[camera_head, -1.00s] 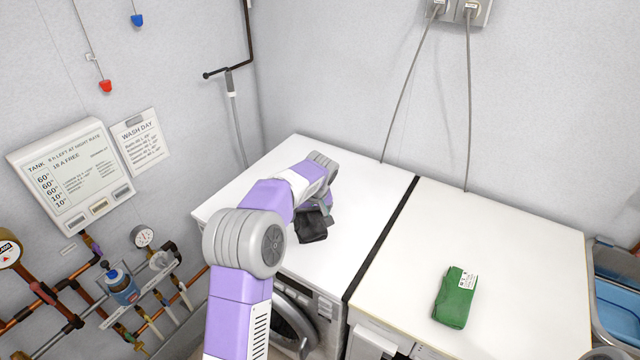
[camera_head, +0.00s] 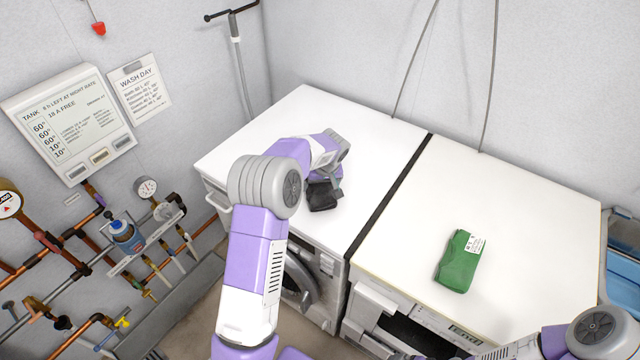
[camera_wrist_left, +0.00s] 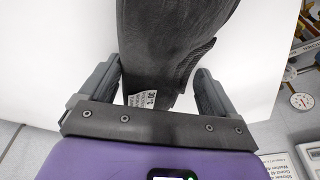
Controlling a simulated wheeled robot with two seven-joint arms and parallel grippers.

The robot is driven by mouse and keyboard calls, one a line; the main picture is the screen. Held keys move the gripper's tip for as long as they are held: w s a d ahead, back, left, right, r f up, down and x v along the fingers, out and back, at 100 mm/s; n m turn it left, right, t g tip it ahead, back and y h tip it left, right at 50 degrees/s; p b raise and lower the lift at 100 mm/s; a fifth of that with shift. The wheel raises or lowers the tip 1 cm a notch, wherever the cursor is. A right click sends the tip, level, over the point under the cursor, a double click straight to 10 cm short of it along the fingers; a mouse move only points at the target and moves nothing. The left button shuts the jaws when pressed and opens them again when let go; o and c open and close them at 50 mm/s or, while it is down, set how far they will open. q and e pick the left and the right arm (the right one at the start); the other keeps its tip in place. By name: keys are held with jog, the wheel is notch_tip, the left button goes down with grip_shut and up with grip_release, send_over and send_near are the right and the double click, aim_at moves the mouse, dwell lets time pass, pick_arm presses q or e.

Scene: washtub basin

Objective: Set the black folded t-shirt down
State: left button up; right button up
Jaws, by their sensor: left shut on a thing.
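The black folded t-shirt (camera_head: 322,198) is at the front part of the left white machine top (camera_head: 300,115). My left gripper (camera_head: 330,183) is shut on it, partly hidden behind my own arm. In the left wrist view the dark t-shirt (camera_wrist_left: 168,40) sits between the two fingers of my left gripper (camera_wrist_left: 155,82), with a small white label near the palm. The white top shows behind it. I cannot tell whether the t-shirt touches the top. My right arm enters at the lower right of the head view; its gripper is at the bottom edge and unclear.
A green folded cloth (camera_head: 460,262) with a white label lies on the right white machine top (camera_head: 540,215). A dark gap separates the two tops. Pipes and gauges (camera_head: 147,187) line the left wall. The back of the left top is clear.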

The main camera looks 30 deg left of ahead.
pick_arm(q)
jog(key=shift+f, duration=0.1)
jog(key=o, duration=1.2)
jog(key=shift+r, duration=0.3)
jog(key=p+v, duration=0.1)
jog(key=v, duration=1)
jog(key=shift+d+r+p, duration=0.2)
jog(key=shift+r+p, duration=0.1)
jog(key=shift+r, duration=0.05)
